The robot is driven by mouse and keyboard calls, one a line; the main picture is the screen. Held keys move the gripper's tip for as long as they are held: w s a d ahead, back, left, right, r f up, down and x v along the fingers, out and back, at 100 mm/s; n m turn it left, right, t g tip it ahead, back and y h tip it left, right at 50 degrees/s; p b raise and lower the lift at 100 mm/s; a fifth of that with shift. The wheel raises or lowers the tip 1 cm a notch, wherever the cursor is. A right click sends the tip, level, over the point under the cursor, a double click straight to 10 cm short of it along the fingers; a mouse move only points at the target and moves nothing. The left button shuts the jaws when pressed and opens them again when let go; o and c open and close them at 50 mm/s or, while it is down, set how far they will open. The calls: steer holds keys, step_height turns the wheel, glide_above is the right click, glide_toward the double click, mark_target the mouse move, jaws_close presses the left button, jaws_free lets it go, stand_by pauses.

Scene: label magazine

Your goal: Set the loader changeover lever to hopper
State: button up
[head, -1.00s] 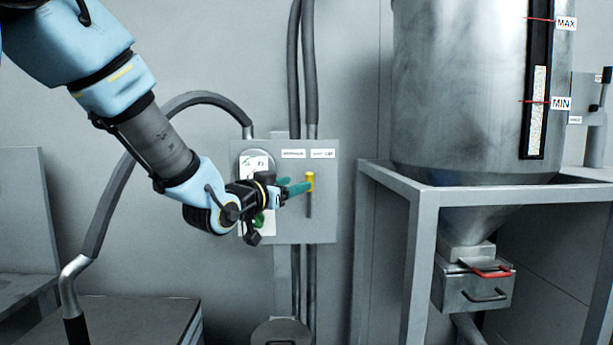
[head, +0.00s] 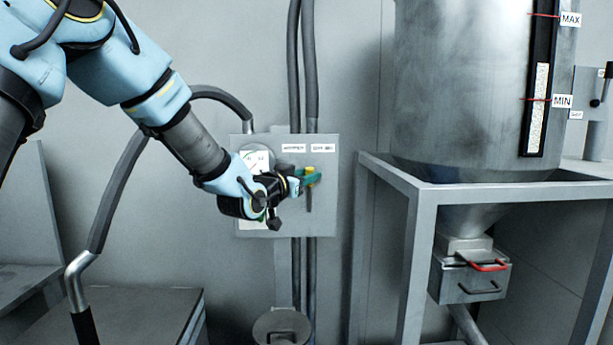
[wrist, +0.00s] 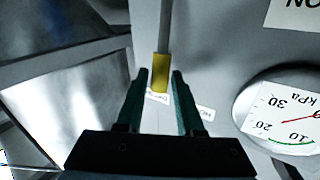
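The changeover lever (head: 309,196) is a grey stem with a yellow grip (head: 311,170) at its upper end. It stands about upright on a grey wall panel (head: 325,225), below two white labels too small to read surely. My gripper (head: 314,177) reaches it from the left, its teal fingers overlapping the yellow grip in the head view. In the wrist view the yellow grip (wrist: 160,75) appears between the two open fingertips (wrist: 157,77), with narrow gaps at both sides. I see no firm contact. My wrist hides part of the panel's left side.
A pressure gauge (wrist: 285,115) sits close beside the fingers on the panel. Grey pipes (head: 302,75) run above and below the panel. A steel hopper (head: 460,100) on a grey frame (head: 400,185) stands to the right. A hose (head: 125,190) curves at left.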

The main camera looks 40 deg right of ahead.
jaws_close()
stand_by(1.0)
